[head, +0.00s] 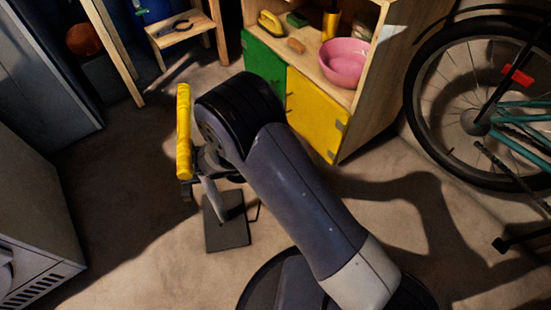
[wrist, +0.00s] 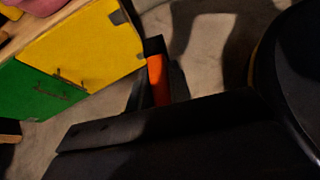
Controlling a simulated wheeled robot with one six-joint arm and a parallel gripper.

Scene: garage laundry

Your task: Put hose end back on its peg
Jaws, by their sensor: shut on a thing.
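A yellow stick-like piece (head: 184,130), which looks like the hose end, stands nearly upright at my gripper (head: 188,182) in the head view. My gripper is shut on it, beyond the dark wrist joint. In the wrist view an orange piece (wrist: 157,80) shows beside a dark finger; most of the grip is hidden by a black part of my arm. Below the gripper in the head view is a dark flat plate (head: 228,237) on the floor with a grey post (head: 211,198) near it. I cannot make out a peg for certain.
A wooden cabinet with green (head: 263,58) and yellow (head: 316,112) doors stands behind; a pink bowl (head: 345,62) sits on it. A bicycle (head: 470,100) is at the right. A grey appliance (head: 35,225) is at the left. Floor between is mostly clear.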

